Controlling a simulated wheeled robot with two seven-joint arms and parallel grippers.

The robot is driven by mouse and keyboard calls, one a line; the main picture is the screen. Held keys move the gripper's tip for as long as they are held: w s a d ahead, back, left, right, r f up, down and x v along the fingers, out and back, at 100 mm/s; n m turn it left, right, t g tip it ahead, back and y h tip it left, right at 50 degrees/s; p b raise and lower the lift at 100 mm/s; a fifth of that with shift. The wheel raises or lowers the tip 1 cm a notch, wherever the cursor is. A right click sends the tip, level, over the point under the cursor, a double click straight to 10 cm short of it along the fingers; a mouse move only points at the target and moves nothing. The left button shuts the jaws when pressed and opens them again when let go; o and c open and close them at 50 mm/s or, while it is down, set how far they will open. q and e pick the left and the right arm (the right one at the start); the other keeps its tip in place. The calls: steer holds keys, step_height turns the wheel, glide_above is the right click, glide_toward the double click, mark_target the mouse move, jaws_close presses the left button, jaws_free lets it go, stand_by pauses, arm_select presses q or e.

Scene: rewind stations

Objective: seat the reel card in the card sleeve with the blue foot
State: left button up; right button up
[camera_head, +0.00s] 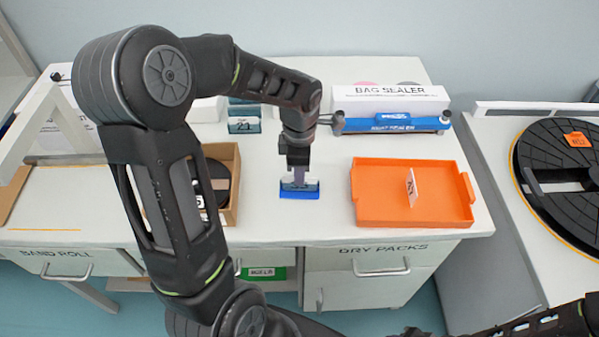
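My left gripper (298,176) points straight down over the card sleeve with the blue foot (299,194), which stands upright on the white worktop. A pale card (314,180), which looks like the reel card, shows on both sides of the fingers at the sleeve's top. The fingers overlap the card. I cannot tell whether they grip it or how deep it sits in the sleeve. My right gripper is not in view; only part of that arm shows at the bottom right.
An orange tray (365,213) with a white marked card (411,187) stands to the right. A cardboard box (232,190) with a dark roll is on the left. A bag sealer (390,100) and a block marked 21 (243,125) stand behind. The worktop in front of the sleeve is clear.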

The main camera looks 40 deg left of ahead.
arm_select(q)
steer(key=o, duration=0.5)
steer(key=shift+c, duration=0.2)
steer(key=shift+r, duration=0.15)
step_height(320, 180, up, 12)
stand_by(1.0)
